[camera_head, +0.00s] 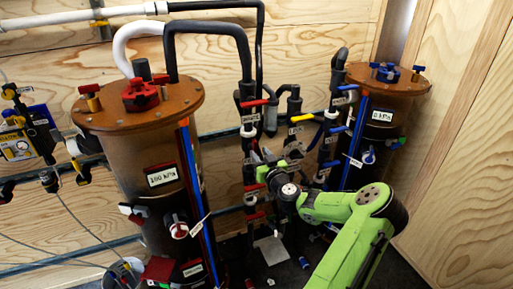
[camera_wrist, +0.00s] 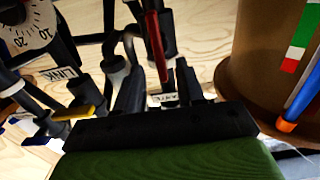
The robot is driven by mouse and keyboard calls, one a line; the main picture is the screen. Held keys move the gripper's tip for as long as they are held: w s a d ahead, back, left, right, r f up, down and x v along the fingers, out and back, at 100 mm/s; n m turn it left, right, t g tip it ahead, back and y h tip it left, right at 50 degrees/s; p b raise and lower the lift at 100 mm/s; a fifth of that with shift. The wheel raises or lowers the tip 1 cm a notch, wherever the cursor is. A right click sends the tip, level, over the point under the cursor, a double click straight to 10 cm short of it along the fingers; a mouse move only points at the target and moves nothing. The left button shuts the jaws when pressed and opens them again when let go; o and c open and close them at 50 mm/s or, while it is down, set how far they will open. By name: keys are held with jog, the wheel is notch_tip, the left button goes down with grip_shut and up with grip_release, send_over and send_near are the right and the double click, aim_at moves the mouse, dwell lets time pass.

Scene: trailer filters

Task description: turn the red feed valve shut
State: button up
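My gripper (camera_head: 264,162) reaches up to the dark pipework between the two brown tanks. In the wrist view its two black fingers (camera_wrist: 160,78) stand apart with a gap between them. A red valve handle (camera_wrist: 154,45) lies ahead of this gap, long and narrow, near the fingertips; I cannot tell whether they touch it. A small white label (camera_wrist: 163,99) shows between the fingers, its lettering too small to read surely. In the head view several red handles sit on the pipes, an upper one (camera_head: 256,102) and a lower one (camera_head: 254,216); I cannot tell which is the feed valve.
The left tank (camera_head: 150,150) has a 100 kPa display, and the right tank (camera_head: 375,125) stands behind my arm. A yellow handle (camera_head: 302,117) is on the pipes. A dial gauge (camera_wrist: 30,25) and a LINK label (camera_wrist: 63,75) show left in the wrist view.

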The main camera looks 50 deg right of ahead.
aim_at(256, 149)
jog(key=x, duration=0.3)
jog(key=shift+w+d, duration=0.1)
jog(key=shift+w, duration=0.05)
jog(key=shift+c, duration=0.3)
grip_shut()
jog(key=shift+s+d+f+m+p, duration=0.2)
jog(key=shift+m+p, duration=0.25)
jog(key=shift+m, duration=2.55)
jog(key=shift+s+d+f+m+p, duration=0.1)
jog(key=shift+f+m+p, duration=0.3)
jog(key=shift+m, duration=2.6)
jog(key=shift+s+d+f+m+p, duration=0.15)
jog(key=shift+m+p, duration=0.35)
jog(key=shift+m, duration=2.5)
jog(key=shift+w, duration=0.1)
